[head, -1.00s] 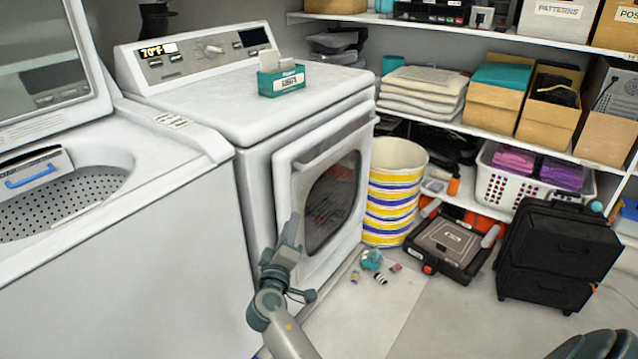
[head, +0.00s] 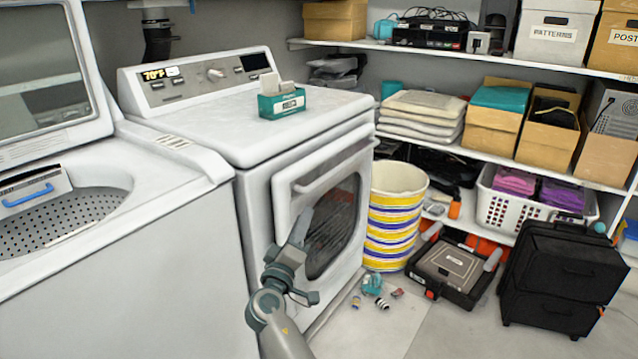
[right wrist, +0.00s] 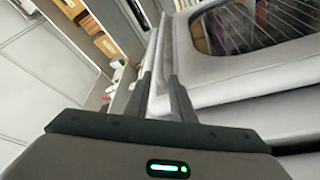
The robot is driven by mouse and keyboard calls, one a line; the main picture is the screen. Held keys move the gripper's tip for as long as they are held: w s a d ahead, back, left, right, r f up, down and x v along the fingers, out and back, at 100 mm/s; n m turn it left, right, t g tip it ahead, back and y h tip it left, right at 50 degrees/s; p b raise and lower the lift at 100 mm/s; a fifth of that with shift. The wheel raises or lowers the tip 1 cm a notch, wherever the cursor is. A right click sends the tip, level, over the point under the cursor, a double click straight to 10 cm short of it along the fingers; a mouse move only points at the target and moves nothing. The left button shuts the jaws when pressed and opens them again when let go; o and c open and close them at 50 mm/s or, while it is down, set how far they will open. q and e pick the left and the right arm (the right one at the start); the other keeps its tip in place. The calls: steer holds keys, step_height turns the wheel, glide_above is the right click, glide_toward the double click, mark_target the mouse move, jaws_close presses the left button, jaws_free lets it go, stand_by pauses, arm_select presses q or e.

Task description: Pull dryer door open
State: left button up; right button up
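The white dryer (head: 250,125) stands left of centre in the head view. Its door (head: 285,195), with a dark window (head: 333,225) and a long handle bar (head: 335,165) near the top, stands slightly proud of the front; I cannot tell whether it is ajar. My right gripper (head: 303,226) is in front of the door's lower left part, below the handle. In the right wrist view my gripper's two fingers (right wrist: 160,90) are apart, with a pale bar or edge seen between them. The door's window (right wrist: 255,28) is to their right. I cannot tell whether they touch the door. My left gripper is not in view.
An open washer (head: 130,250) stands left of the dryer. A striped bin (head: 395,215), a black case (head: 450,265) and small loose items (head: 375,290) are on the floor to the right. Black drawers (head: 558,270) stand farther right. Some floor before the dryer is clear.

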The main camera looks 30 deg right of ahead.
mark_target(319, 183)
steer(key=x, duration=1.5)
steer(key=shift+p, duration=0.3)
jaws_close()
